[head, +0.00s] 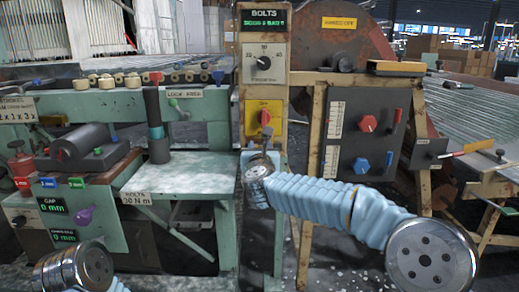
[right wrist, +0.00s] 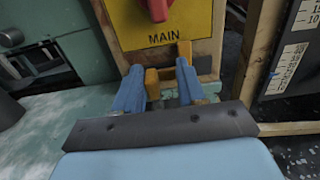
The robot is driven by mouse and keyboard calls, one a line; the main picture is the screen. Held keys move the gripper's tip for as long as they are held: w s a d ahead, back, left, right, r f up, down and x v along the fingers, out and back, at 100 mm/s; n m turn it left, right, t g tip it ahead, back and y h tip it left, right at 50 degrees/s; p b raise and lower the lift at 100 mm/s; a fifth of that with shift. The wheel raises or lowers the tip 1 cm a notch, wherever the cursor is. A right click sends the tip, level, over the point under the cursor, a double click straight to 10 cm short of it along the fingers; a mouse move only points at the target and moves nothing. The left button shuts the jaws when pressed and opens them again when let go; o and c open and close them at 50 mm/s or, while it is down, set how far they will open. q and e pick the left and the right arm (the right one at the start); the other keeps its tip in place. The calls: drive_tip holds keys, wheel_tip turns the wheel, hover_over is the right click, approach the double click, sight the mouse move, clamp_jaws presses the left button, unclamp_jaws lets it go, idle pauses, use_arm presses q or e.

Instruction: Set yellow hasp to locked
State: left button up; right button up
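A yellow panel (head: 263,122) marked MAIN, with a red knob (head: 265,117), is fixed to the wooden post. The panel also shows in the right wrist view (right wrist: 130,32), with the knob (right wrist: 157,8) cut by the top edge. My right gripper (head: 267,138) is just below the panel's knob. My left gripper is out of view.
A dark grey panel (head: 345,140) with a red and a blue knob stands right of the post. A BOLTS dial (head: 263,62) is above the yellow panel.

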drive_tip(key=shift+s, duration=0.25)
drive_tip(key=s+b, duration=0.2)
drive_tip(key=s, duration=1.1)
drive_tip(key=shift+s, duration=0.2)
